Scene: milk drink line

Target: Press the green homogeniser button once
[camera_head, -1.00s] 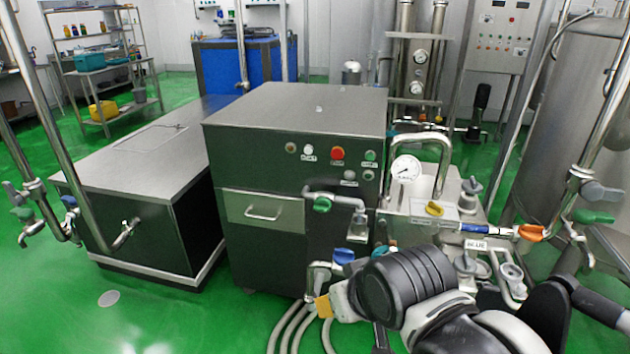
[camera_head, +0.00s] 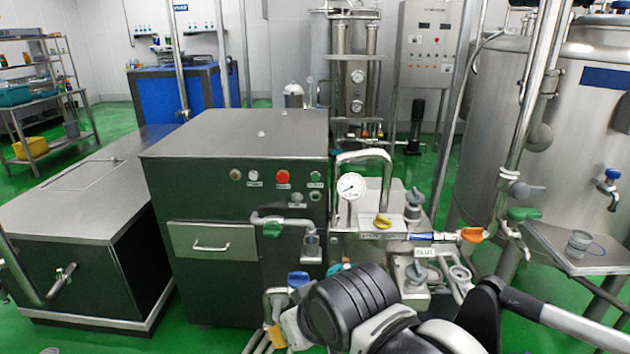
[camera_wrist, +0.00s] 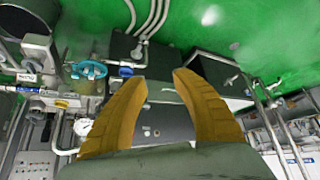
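The homogeniser (camera_head: 215,265) is a dark box with a steel top, in the middle of the head view. Its front panel has a green button (camera_head: 316,176) at the upper right, right of a red button (camera_head: 282,176). My gripper (camera_head: 276,337) shows at the bottom of the head view, low in front of the machine and well below the buttons; its fingertips are partly hidden there. In the wrist view its two yellow fingers (camera_wrist: 160,78) are apart with nothing held. Small panel knobs show between the fingers there, but I cannot tell which is green.
A pressure gauge (camera_head: 351,186) and bent steel pipe stand right of the panel. A valve with a green handle (camera_head: 271,230) juts out below the buttons. A blue-handled valve (camera_head: 298,279) is close to my gripper. A large tank (camera_head: 590,130) stands at the right.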

